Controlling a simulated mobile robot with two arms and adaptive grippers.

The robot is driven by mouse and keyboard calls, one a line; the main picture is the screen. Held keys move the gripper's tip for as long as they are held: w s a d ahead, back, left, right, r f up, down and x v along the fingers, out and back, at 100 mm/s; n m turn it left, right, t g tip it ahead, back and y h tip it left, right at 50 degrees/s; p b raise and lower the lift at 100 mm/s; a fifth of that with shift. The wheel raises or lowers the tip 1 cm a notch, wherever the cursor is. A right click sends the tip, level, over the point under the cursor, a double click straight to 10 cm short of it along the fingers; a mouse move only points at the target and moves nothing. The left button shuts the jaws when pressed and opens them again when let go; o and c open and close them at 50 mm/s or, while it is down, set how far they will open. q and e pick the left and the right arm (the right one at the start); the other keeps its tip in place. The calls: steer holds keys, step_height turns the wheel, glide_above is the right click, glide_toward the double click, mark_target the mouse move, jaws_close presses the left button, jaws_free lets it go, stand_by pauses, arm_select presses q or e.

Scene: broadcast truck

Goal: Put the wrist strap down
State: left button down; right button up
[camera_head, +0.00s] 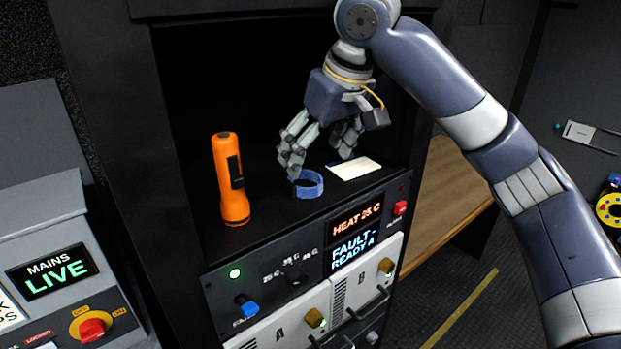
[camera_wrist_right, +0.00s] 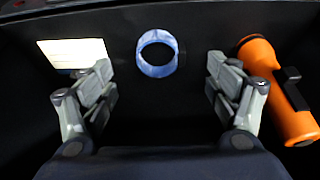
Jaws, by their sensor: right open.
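The wrist strap is a blue ring (camera_head: 308,184) lying on the dark shelf (camera_head: 262,218) in the rack. In the right wrist view the blue strap (camera_wrist_right: 157,53) sits between and beyond my open fingers, with dark shelf showing through its middle. My right gripper (camera_head: 318,150) is open and empty, just above and behind the strap in the head view. Its spread fingers also show in the right wrist view (camera_wrist_right: 158,98), apart from the strap. My left gripper is not in view.
An orange torch (camera_head: 230,180) stands upright on the shelf left of the strap. A pale card (camera_head: 354,168) lies to its right. Rack walls enclose the shelf, and a control panel (camera_head: 290,270) with knobs is below its front edge. A grey mains box (camera_head: 45,240) stands left.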

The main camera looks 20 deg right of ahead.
steer(key=v, duration=0.6)
steer(key=shift+b, duration=0.35)
steer(key=shift+f, duration=0.2)
